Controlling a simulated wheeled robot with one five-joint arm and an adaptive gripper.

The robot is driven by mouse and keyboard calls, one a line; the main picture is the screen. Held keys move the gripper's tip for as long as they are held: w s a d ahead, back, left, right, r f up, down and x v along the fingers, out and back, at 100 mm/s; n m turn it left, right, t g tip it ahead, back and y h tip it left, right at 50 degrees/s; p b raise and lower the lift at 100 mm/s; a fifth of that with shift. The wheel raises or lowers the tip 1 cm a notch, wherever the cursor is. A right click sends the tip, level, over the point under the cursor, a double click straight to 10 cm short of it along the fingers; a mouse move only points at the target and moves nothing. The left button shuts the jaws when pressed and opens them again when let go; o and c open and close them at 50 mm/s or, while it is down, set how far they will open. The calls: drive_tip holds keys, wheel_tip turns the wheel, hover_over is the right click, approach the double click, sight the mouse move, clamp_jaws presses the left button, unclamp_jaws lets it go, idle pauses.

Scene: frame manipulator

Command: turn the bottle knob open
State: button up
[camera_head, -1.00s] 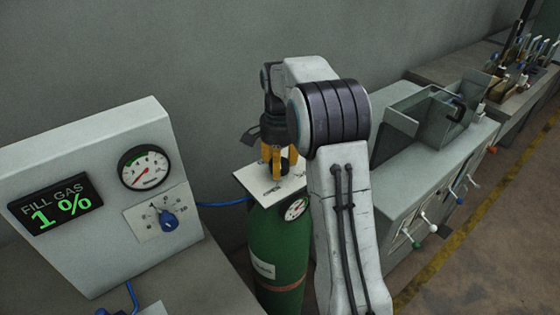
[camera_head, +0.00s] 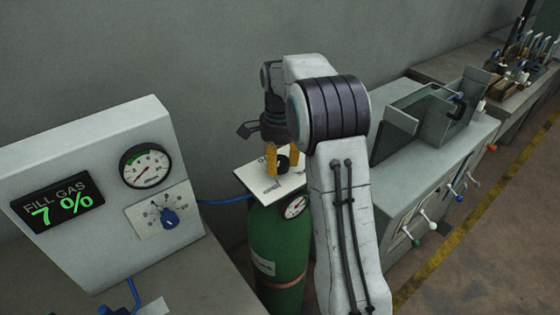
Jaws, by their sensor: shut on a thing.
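The green bottle (camera_head: 278,240) stands upright in the middle, partly hidden by my arm. A white plate (camera_head: 262,190) lies on its top, and a small gauge (camera_head: 296,206) sits just below the plate. The dark bottle knob (camera_head: 283,163) rises from the plate. My gripper (camera_head: 283,165) points down from above with its yellow fingers shut on the knob, one finger on each side. My wrist and arm hide part of the plate's right side.
A grey panel at the left carries a display (camera_head: 58,202) reading FILL GAS 7 %, a round gauge (camera_head: 146,166) and a blue knob (camera_head: 169,218). A blue hose (camera_head: 222,202) runs to the bottle. A grey cabinet (camera_head: 440,150) with a glass tank stands at the right.

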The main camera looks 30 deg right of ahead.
sight(278, 161)
drive_tip(key=shift+s+a+f, duration=0.1)
drive_tip(key=shift+a+f, duration=0.05)
drive_tip(key=o, duration=0.8)
drive_tip(key=shift+a, duration=0.1)
drive_tip(key=shift+o, duration=0.8)
drive_tip(key=shift+a, duration=0.1)
drive_tip(key=shift+o, duration=1.1)
drive_tip(key=shift+r, duration=0.2)
drive_tip(key=shift+d+r, duration=0.2)
drive_tip(key=shift+r, duration=0.45)
wheel_tip(278, 161, up, 9)
drive_tip(key=shift+f, duration=0.15)
drive_tip(key=shift+r, duration=0.9)
